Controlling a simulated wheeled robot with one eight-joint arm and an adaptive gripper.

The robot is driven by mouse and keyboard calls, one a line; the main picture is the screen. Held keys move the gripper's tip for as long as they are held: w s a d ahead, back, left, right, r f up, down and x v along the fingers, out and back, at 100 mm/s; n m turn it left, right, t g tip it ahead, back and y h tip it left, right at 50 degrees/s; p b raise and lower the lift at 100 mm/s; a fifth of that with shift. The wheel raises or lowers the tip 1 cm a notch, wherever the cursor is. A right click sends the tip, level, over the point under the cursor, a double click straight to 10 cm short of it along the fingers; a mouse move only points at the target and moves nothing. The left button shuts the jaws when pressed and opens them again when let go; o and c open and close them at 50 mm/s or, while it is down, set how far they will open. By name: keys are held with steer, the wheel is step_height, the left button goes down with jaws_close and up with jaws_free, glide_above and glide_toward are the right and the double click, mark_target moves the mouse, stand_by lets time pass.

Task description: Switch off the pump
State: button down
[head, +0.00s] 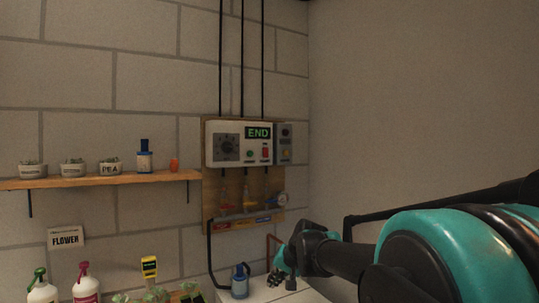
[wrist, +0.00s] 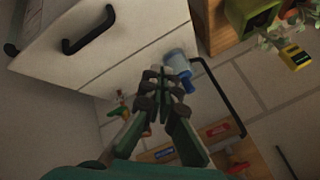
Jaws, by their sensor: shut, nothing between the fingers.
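A white control box (head: 239,143) hangs on a wooden board on the wall in the head view. It has a dark dial (head: 225,147), a green display (head: 258,132) reading "END", and small green and red controls below the display. A grey box (head: 285,143) with a dark knob adjoins its right side. A blue device (head: 240,281), perhaps the pump, stands low on the white surface; a blue and white body shows in the wrist view (wrist: 180,66). My gripper (head: 282,279) is shut and empty, low and right of the control box. Its fingertips (wrist: 166,84) appear close to the blue body; contact cannot be told.
A wooden shelf (head: 100,181) with labelled pots and a blue bottle is on the left wall. Below the control box are valves and a round gauge (head: 279,200). Spray bottles (head: 86,284) stand at lower left. A white cabinet (wrist: 85,45) with a black handle shows in the wrist view.

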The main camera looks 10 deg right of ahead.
mark_target(266, 155)
steer(key=w+d+r+m+t, duration=0.2)
steer(key=w+r+m, duration=0.1)
steer(key=r, duration=1.1)
steer(key=w+d+r+m+t, duration=0.2)
steer(key=w+r, duration=0.4)
steer(key=r, duration=0.8)
steer(key=w+d+r+m+t+y, duration=0.1)
steer(key=w+d+r+m, duration=0.3)
steer(key=r, duration=1.1)
steer(key=shift+w+m+t, duration=0.4)
steer(key=shift+m+t, duration=0.1)
steer(key=shift+t, duration=0.3)
steer(key=shift+w, duration=0.15)
steer(key=x, duration=1.3)
steer(key=shift+a, duration=0.2)
steer(key=shift+w+a, duration=0.1)
steer(key=shift+w, duration=0.2)
steer(key=shift+w+f, duration=0.3)
steer(key=shift+r, duration=0.15)
